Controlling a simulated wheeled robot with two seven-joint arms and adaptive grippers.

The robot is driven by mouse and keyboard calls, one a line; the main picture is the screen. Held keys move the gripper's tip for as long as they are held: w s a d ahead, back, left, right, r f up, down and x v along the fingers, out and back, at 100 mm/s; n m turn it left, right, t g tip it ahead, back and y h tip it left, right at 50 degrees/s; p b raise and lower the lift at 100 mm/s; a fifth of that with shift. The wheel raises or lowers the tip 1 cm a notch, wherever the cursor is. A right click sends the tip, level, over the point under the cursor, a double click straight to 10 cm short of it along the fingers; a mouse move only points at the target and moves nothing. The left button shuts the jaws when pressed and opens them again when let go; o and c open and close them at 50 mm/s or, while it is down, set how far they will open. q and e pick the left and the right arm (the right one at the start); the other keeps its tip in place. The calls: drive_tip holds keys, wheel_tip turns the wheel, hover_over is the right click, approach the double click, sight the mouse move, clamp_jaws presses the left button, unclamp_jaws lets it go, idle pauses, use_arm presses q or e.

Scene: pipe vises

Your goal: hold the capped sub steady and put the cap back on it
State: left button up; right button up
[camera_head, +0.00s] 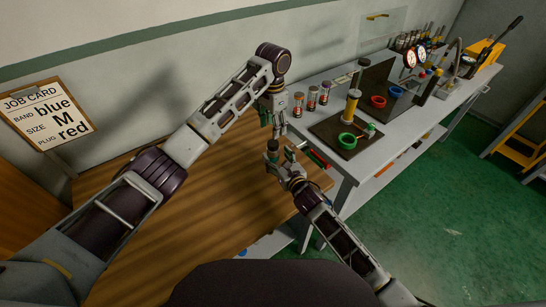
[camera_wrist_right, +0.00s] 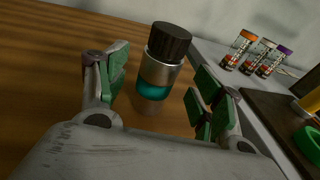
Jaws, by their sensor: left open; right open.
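The capped sub is a metal cylinder with a teal band (camera_wrist_right: 153,88), upright on the wooden table; it is small in the head view (camera_head: 272,157). A ribbed black cap (camera_wrist_right: 169,41) sits on its top; I cannot tell whether it is threaded on. My right gripper (camera_head: 282,160) is open, with green-padded fingers on either side of the sub in the right wrist view, showing a gap at least on the right. My left gripper (camera_head: 272,122) is open and empty, pointing down above the sub and cap.
A grey bench (camera_head: 345,160) adjoins the wooden table (camera_head: 200,225) on the right. It carries several banded vials (camera_head: 312,98), a dark mat (camera_head: 325,128) with a green ring (camera_head: 347,140), red and blue rings, and gauges. A job card (camera_head: 42,115) hangs at left. The table's front is clear.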

sight(276, 155)
drive_tip(key=shift+x, duration=1.95)
drive_tip(key=shift+c, duration=0.4)
clamp_jaws()
